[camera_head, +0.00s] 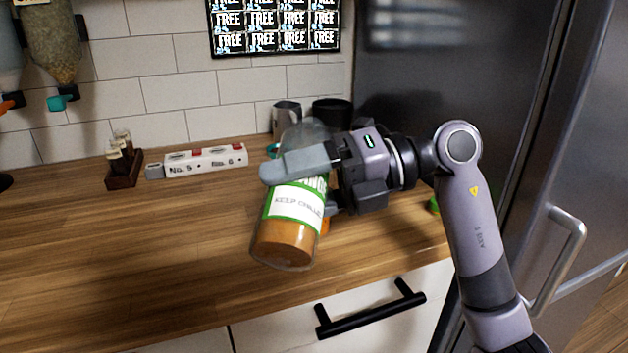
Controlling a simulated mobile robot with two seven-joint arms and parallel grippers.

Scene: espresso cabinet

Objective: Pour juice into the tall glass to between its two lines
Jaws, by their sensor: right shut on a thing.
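My right gripper (298,188) is shut on a clear juice bottle (290,225) with a green and white label reading "KEEP CHILLED". The bottle leans a little, its top to the right. Orange juice shows in its lower part below the label. The fingers cross its upper half, and its clear top shows behind them. I cannot tell whether its base touches the counter. I cannot make out the tall glass or its two lines; the bottle and my arm hide part of the counter. My left gripper is not in view.
A metal pitcher (287,117) and a dark round container (332,112) stand at the back near the wall. A white labelled box (207,160) and a small wooden rack (123,168) stand left. The wooden counter (130,250) is clear at front left. A fridge (440,75) stands right.

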